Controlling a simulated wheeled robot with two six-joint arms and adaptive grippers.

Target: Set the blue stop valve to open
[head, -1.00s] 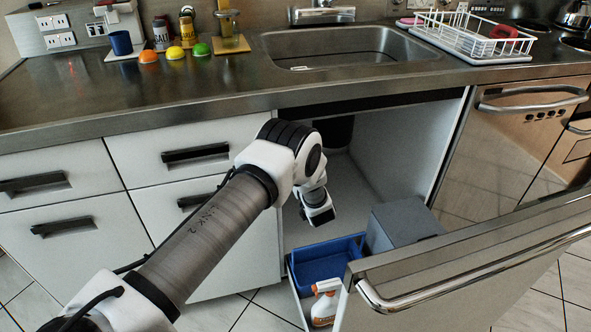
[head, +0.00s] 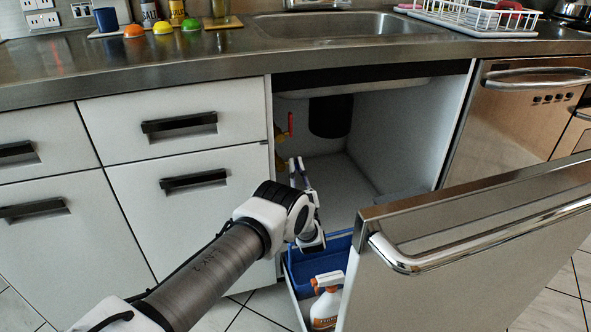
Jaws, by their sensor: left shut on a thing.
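My left gripper (head: 297,166) reaches into the open cabinet under the sink, near its left wall. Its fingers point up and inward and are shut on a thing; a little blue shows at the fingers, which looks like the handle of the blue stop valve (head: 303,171). The fingers hide most of this valve, and I cannot tell how its handle is turned. Just above, a stop valve with a red handle (head: 290,124) stands on yellow fittings (head: 280,136), apart from the gripper. My right gripper is not in view.
The pulled-out drawer front (head: 470,250) stands at the right of my arm. In the drawer are a blue caddy (head: 325,262) and a spray bottle (head: 327,299), close below my wrist. A dark cylinder (head: 330,116) hangs under the sink. The cabinet floor beyond is clear.

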